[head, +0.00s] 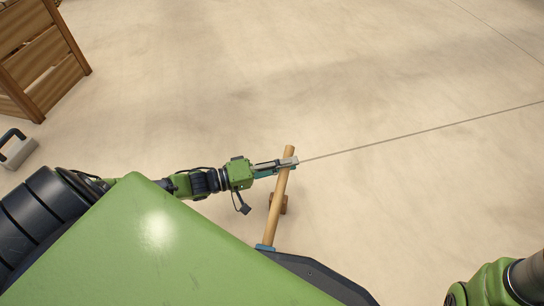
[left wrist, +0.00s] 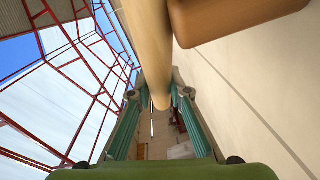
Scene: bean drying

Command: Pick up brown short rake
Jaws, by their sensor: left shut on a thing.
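The brown short rake shows in the head view as a light wooden handle (head: 273,225), tilted slightly, right of the green front of my body. A darker brown block (head: 284,206) shows behind the handle; I cannot tell if it is part of the rake. My left gripper (head: 286,163) is shut on the handle close to its upper end. In the left wrist view the handle (left wrist: 149,45) runs down between the teal fingers (left wrist: 155,105), and a brown block (left wrist: 235,18) is at the top. The handle's lower end, by a small blue piece, is partly hidden by my body.
A slatted wooden crate (head: 40,60) stands at the upper left. A grey object with a black handle (head: 16,150) lies below it. The pale floor (head: 400,190) is open ahead and right, with thin dark lines across it. My right arm shows only at the bottom right.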

